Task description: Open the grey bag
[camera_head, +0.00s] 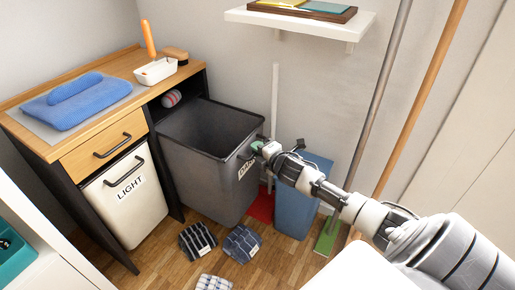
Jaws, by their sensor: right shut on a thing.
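The grey bag (205,176) is a dark grey, open-topped bin with a partly covered white label on its front. It stands pulled forward out of the wooden cabinet, and its dark interior shows from above. My right gripper (256,148) reaches in from the right and is shut on the dark handle (246,156) at the bag's upper front. The fingertips are small in the view and partly hide the handle. My left gripper is not in view.
A white bin (128,205) labelled LIGHT sits left of the grey bag, below a wooden drawer (105,146). Folded dark cloths (242,243) lie on the floor in front. A blue bin (298,205) and broom handles (420,100) stand at right. A white shelf (300,20) hangs above.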

